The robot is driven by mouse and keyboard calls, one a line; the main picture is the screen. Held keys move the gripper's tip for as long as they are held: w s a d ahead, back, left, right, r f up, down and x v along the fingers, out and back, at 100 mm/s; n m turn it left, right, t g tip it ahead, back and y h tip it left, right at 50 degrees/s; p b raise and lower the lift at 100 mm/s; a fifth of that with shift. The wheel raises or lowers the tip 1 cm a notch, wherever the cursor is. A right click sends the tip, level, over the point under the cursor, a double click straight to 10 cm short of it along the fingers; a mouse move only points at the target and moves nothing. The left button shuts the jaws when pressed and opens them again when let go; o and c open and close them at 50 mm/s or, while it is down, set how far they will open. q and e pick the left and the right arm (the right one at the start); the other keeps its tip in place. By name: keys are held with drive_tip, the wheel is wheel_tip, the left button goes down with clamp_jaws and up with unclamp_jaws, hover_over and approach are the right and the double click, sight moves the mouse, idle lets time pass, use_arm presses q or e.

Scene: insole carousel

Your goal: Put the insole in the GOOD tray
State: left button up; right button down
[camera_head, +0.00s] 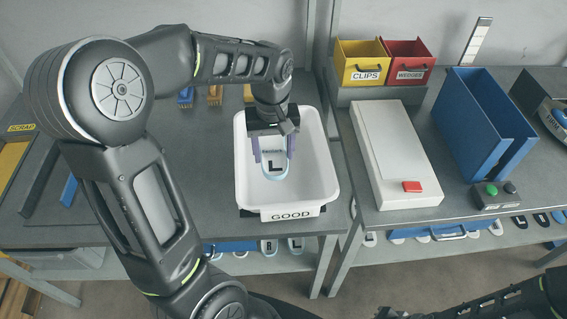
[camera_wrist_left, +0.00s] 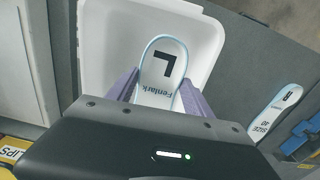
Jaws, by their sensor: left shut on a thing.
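The white GOOD tray (camera_head: 322,180) stands on the left table, with its label GOOD on the front. The insole (camera_head: 274,172), white with a light blue rim and a black L, is inside the tray's outline. My left gripper (camera_head: 273,158) is over the tray, its two purple fingers shut on the insole. In the left wrist view the insole (camera_wrist_left: 164,62) lies between the fingers (camera_wrist_left: 160,95), and the tray (camera_wrist_left: 100,50) is behind it. I cannot tell whether the insole touches the tray floor. My right gripper (camera_head: 388,313) is at the bottom edge, only partly seen.
On the right table are a white box with a red button (camera_head: 396,160), a blue bin (camera_head: 482,122), and yellow CLIPS (camera_head: 361,75) and red WEDGES (camera_head: 410,75) bins. A SCRAP tray (camera_head: 20,128) is at far left. Another insole (camera_wrist_left: 276,107) shows in the left wrist view.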

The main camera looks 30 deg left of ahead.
use_arm(q)
hover_over(275, 184)
drive_tip(key=shift+f, duration=3.1)
drive_tip(key=shift+f, duration=0.1)
drive_tip(key=shift+f+p, duration=0.4)
drive_tip(key=shift+f, duration=1.4)
drive_tip(key=shift+f, duration=0.15)
drive_tip(key=o, duration=1.4)
drive_tip(key=shift+c, duration=0.2)
wheel_tip(275, 184, up, 12)
drive_tip(key=shift+r+b, duration=0.2)
drive_tip(key=shift+b, duration=0.35)
